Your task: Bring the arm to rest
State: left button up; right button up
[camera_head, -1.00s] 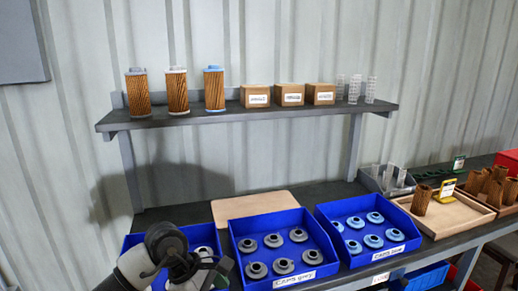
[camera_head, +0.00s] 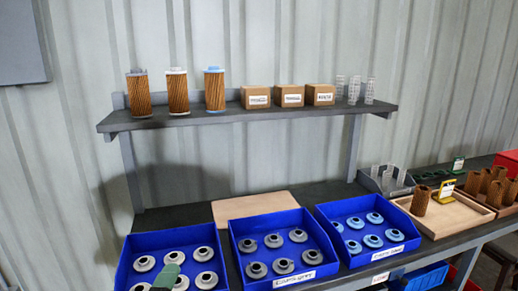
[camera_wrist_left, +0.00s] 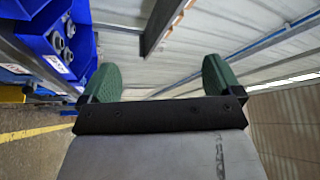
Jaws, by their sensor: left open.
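My left gripper (camera_wrist_left: 160,80) is open in the left wrist view. Its two green fingers stand wide apart with nothing between them. In the head view only a green tip of my left gripper (camera_head: 168,277) shows at the bottom edge, in front of the left blue bin (camera_head: 128,262). The rest of the arm is out of the picture. My right gripper is in neither view.
Blue bins of grey caps (camera_head: 240,269) and blue caps (camera_head: 347,262) stand on the bench. The shelf (camera_head: 300,110) above holds several brown filters, three boxes (camera_head: 290,96) and clear cylinders. A wooden tray (camera_head: 450,214) is at right. In the wrist view, blue bins are at left.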

pick_arm(q)
jog(key=s+a+f+n+g+y, duration=0.55)
jog(key=s+f+n+g, duration=0.3)
jog(key=f, duration=0.45)
jog(key=s+a+f+n+g+h, duration=0.1)
jog(key=s+f+n+g, duration=0.25)
jog(key=s, duration=0.35)
jog(key=s+f+n+g+h, duration=0.1)
jog(key=s+f+n+g, duration=0.1)
jog(key=s+f+g, duration=0.45)
notch_tip(320, 180, down, 22)
jog(key=s+r, duration=0.1)
jog(key=s+a+f+p, duration=0.1)
jog(key=s+a+f, duration=0.2)
jog(key=s+f, duration=1.4)
jog(key=shift+m+g, duration=0.35)
jog(key=shift+m, duration=0.05)
jog(key=shift+w+y, duration=0.1)
jog(key=shift+y, duration=0.15)
